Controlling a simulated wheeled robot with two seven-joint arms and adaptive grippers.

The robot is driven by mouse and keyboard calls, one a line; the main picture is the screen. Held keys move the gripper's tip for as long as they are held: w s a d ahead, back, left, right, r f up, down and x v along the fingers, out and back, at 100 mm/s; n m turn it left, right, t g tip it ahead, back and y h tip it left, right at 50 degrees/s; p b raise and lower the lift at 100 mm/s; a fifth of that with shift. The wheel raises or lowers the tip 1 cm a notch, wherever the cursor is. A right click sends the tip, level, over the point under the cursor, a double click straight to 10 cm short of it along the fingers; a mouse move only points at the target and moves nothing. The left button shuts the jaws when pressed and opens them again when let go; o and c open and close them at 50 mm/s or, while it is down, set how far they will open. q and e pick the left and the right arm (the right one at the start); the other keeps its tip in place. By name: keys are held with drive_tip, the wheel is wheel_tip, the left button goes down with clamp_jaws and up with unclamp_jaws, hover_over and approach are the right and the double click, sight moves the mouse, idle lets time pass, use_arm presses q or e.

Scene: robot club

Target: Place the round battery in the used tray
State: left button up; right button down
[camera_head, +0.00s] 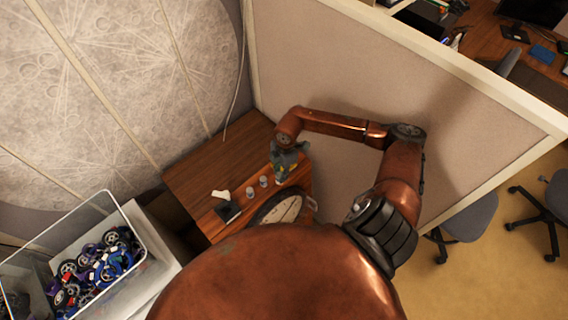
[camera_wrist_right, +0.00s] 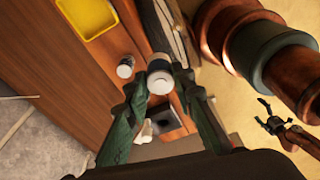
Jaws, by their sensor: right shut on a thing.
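My right gripper (camera_head: 279,178) is low over the wooden table and shut on a small round battery. In the right wrist view the battery (camera_wrist_right: 159,75) sits between the fingertips of the right gripper (camera_wrist_right: 160,80), its pale round end facing the camera. Small cylinders (camera_head: 250,192) (camera_head: 264,181) stand on the table left of the gripper; one shows in the wrist view (camera_wrist_right: 125,67), apart from the fingers. A yellow tray (camera_wrist_right: 88,17) lies at the wrist view's top left. A small black tray (camera_head: 229,212) is near the table's front. I cannot read which tray is for used ones.
A pale object (camera_head: 220,194) lies by the black tray. A round, clock-like thing (camera_head: 284,209) is at the table's front right. A partition (camera_head: 345,85) rises behind. A clear bin of wheels and parts (camera_head: 92,270) is at lower left.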

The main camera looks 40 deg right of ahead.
drive_tip(key=w+d+f+m+b, duration=0.3)
drive_tip(key=f+b, duration=0.1)
drive_tip(key=b, duration=0.1)
drive_tip(key=w+d+f+m+b, duration=0.3)
drive_tip(key=w+d+f+b, duration=0.1)
drive_tip(key=f+b, duration=0.1)
drive_tip(key=w+d+f+m+b, duration=0.2)
drive_tip(key=w+d+f+b, duration=0.1)
drive_tip(key=b, duration=0.3)
drive_tip(key=shift+w+d+f+m+t+h, duration=0.15)
drive_tip(key=shift+f+m+t, duration=0.05)
drive_tip(key=shift+f, duration=0.15)
drive_tip(key=shift+w+d+f+m+t+h, duration=0.1)
drive_tip(key=shift+d+f+m+t+h, duration=0.1)
drive_tip(key=shift+f, duration=0.15)
drive_tip(key=shift+r, duration=0.15)
drive_tip(key=shift+a, duration=0.1)
